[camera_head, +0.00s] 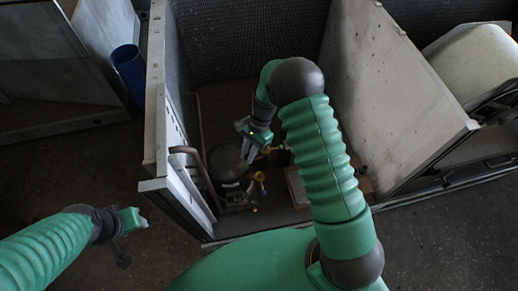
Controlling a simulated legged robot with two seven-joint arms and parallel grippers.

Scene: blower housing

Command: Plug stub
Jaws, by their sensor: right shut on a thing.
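A dark, rounded machine, which looks like the blower housing (226,163), stands on the floor of a walled bay, with small orange-yellow fittings (259,184) at its right side. My right arm reaches over the bay and bends down. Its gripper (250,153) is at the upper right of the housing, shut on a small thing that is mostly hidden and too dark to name. Whether it touches the housing I cannot tell. My left gripper (140,222) is low at the left, outside the bay and apart from the housing; its jaws are not clear. I cannot make out a stub or its opening for certain.
A grey left wall (157,115) and a tall right panel (395,95) flank the bay. A curved handle (190,152) stands by the housing. A pale box (297,187) lies partly behind my right arm. A blue cylinder (128,66) stands outside left. Dark floor is clear at lower right.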

